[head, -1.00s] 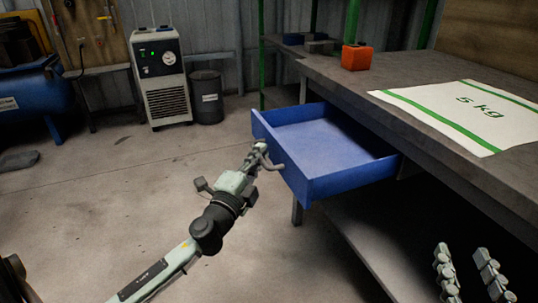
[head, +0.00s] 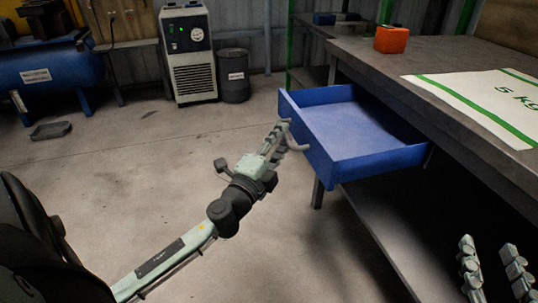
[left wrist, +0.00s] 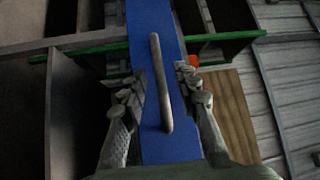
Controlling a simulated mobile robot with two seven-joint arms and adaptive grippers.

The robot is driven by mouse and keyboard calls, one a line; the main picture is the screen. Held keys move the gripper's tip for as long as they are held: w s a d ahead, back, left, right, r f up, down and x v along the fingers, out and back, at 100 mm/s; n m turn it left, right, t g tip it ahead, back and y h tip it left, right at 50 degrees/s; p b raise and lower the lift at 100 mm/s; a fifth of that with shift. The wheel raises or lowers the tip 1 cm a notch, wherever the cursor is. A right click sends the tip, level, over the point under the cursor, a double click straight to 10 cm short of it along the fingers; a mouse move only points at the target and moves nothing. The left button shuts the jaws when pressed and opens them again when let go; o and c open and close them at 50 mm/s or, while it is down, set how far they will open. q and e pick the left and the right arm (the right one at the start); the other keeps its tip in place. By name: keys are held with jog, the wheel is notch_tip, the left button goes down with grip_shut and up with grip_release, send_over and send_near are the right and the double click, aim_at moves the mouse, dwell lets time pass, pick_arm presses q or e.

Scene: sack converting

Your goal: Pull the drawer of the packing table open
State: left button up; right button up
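The blue drawer (head: 355,128) of the packing table (head: 455,85) stands pulled out, and its empty inside shows. My left gripper (head: 284,135) is at the drawer's front face, at the handle (head: 297,136). In the left wrist view the grey bar handle (left wrist: 160,85) lies between the two fingers of my left gripper (left wrist: 159,84). The fingers are apart, with blue drawer front (left wrist: 153,25) showing on both sides of the bar. My right gripper (head: 492,270) shows at the bottom right of the head view, its fingers apart and empty.
A lower shelf (head: 390,215) runs under the table. A grey bin (head: 234,75), a white machine (head: 189,60) and a blue compressor (head: 45,75) stand behind.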

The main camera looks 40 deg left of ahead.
pick_arm(q)
jog(key=s+d+f, duration=0.1)
jog(key=s, duration=0.9)
jog(key=shift+d+f, duration=0.15)
dwell(0.4)
